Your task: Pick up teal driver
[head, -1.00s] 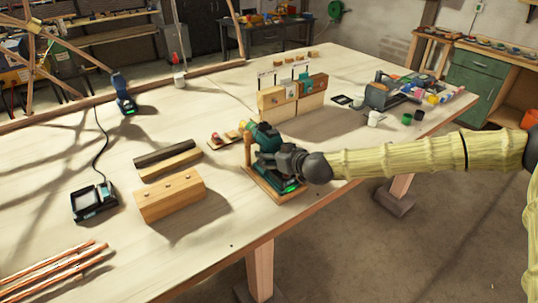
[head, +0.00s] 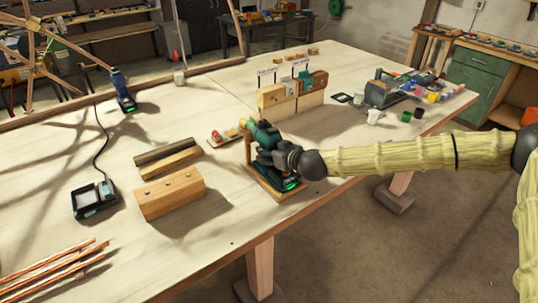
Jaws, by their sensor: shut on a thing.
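The teal driver (head: 265,134) stands upright on a small wooden stand (head: 256,181) near the table's front edge. Its teal head shows above my gripper, and its dark battery base with a green light shows below. My gripper (head: 268,158) comes in from the right and is shut on the driver around its handle. The fingers and the handle partly hide each other. The driver's base appears still at the stand; I cannot tell if there is a gap.
A blue driver (head: 123,97) stands at the back left. A wooden block (head: 170,194), dark and light bars, a charger (head: 94,199) and copper rods (head: 55,268) lie to the left. Wooden blocks with labels (head: 292,95) stand behind.

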